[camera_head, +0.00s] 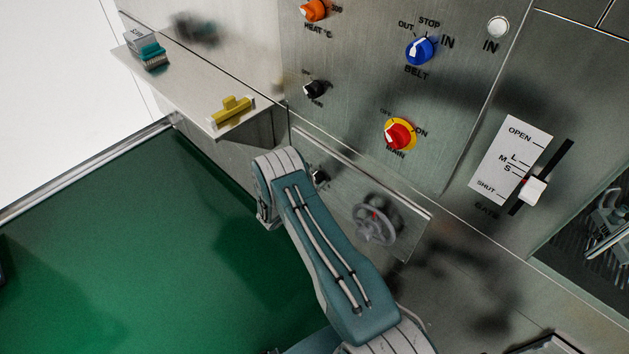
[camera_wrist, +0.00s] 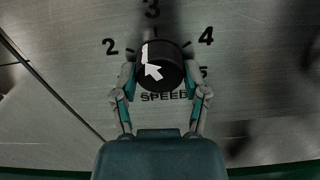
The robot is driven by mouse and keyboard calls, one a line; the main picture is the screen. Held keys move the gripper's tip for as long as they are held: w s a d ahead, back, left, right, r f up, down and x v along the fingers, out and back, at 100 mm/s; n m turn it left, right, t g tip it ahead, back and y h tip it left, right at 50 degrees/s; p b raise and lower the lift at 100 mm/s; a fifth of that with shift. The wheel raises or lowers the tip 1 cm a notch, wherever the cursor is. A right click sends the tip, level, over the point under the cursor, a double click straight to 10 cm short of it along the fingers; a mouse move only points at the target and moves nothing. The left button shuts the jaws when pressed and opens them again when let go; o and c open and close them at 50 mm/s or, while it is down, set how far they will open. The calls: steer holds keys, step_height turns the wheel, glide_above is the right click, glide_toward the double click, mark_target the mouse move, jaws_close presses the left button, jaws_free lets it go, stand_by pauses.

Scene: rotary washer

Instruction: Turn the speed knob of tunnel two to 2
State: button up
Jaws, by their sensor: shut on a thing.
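The black speed knob (camera_wrist: 168,56) is in the middle of the wrist view, above the printed word SPEED. Its white pointer mark is on the left part of its face, with the upper end facing between 2 and 3. The numbers 2, 3, 4 and 5 run around it. My gripper (camera_wrist: 160,80) is shut on the knob, one finger on its left and one on its right. In the head view my arm reaches to the lower panel and its front link hides the gripper. Which tunnel the knob belongs to cannot be read.
In the head view, the panel (camera_head: 345,60) carries a blue BELT knob (camera_head: 420,51), a red MAIN switch (camera_head: 398,135) and a black knob (camera_head: 315,89). A grey handwheel (camera_head: 375,225) is right of my arm. A yellow object (camera_head: 232,110) lies on the ledge (camera_head: 190,90).

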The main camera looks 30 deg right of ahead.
steer(key=n, duration=0.6)
steer(key=shift+w+r, duration=0.1)
steer(key=shift+r, duration=0.05)
steer(key=shift+n, duration=0.4)
steer(key=o, duration=1.1)
steer(key=shift+d, duration=0.1)
steer(key=v, duration=1.2)
